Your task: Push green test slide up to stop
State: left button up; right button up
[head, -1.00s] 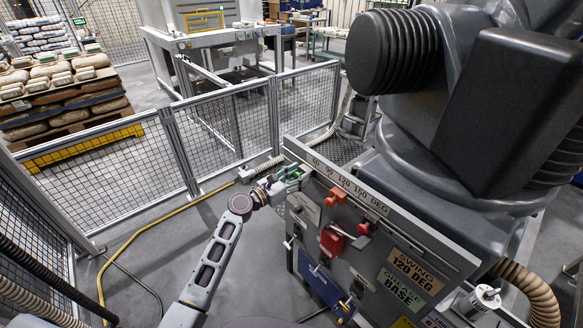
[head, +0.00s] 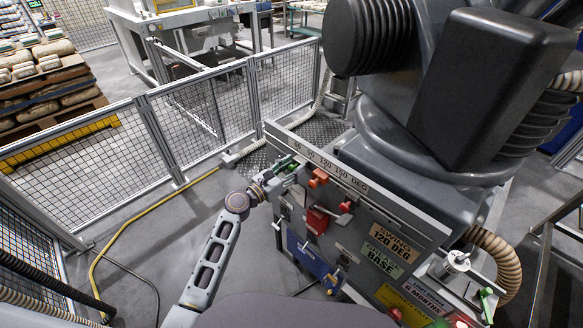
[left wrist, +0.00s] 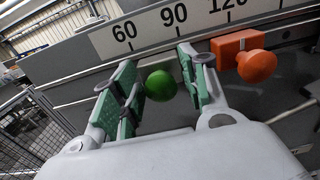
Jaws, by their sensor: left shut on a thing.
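The green test slide's round knob (left wrist: 160,85) shows in the left wrist view between the two green-padded fingers of my left gripper (left wrist: 158,88). It sits below the scale, under the space between 60 and 90. My left gripper is shut on this knob; the slide's body behind it is mostly hidden. In the head view my left gripper (head: 284,165) is at the left upper end of the panel, and the green knob is hard to tell from the pads. An orange stop (left wrist: 262,62) with a round knob is right of the gripper, apart from it; it also shows in the head view (head: 319,178).
The scale strip (head: 330,168) runs just behind the gripper. A red block (head: 317,220) with a lever sticks out lower on the panel. A mesh fence (head: 190,120) stands left and behind. A large grey machine (head: 430,130) rises behind the panel.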

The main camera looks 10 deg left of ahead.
pick_arm(q)
jog(key=o, duration=1.1)
jog(key=shift+v, duration=6)
jog(key=shift+c, duration=0.2)
